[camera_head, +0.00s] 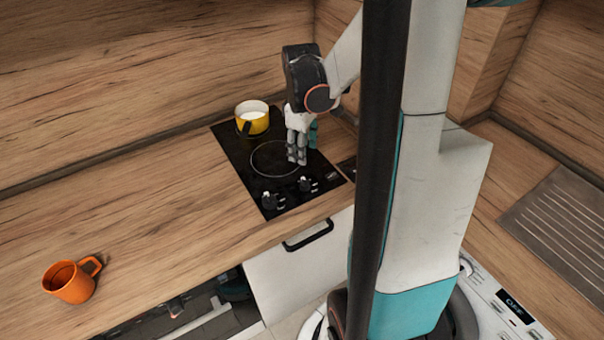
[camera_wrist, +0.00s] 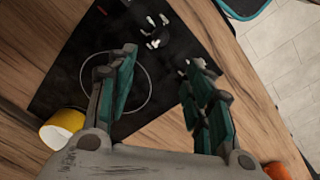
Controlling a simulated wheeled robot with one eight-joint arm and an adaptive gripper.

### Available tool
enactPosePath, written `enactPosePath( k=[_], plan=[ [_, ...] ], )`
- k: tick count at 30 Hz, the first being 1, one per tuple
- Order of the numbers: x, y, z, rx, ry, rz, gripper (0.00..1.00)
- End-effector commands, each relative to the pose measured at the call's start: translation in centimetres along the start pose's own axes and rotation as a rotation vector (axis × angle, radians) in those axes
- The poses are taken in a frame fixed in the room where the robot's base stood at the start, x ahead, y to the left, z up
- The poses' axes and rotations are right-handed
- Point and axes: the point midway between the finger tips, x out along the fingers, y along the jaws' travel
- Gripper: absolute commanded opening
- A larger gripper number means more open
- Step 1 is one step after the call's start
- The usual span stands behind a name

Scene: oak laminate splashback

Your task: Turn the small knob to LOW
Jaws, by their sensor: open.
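A black two-zone hob (camera_head: 240,163) is set in the wooden counter. Two dark knobs with pale marks sit near its front edge: a left knob (camera_head: 268,200) and a right knob (camera_head: 305,184). In the wrist view the right knob (camera_wrist: 155,38) is beyond the fingertips, and the left knob (camera_wrist: 187,66) is partly hidden by the right-hand finger. I cannot tell which is the small one, or read their settings. My gripper (camera_head: 303,152) is open and empty above the hob, behind the right knob. Its spread fingers also show in the wrist view (camera_wrist: 162,62).
An orange mug (camera_head: 70,283) stands far left on the counter. A wooden splashback (camera_head: 150,80) runs behind.

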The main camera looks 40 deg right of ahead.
Motion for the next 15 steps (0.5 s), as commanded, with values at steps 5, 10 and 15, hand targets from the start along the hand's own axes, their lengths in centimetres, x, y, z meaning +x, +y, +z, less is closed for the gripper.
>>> enactPosePath(
  k=[5,10,15],
  plan=[
    [1.4,0.2,0.5,-0.005,-0.009,-0.004,0.47],
    [4.3,0.2,0.4,-0.004,-0.008,-0.004,0.47],
    [7.7,0.1,0.4,-0.004,-0.007,-0.003,0.47]
  ],
)
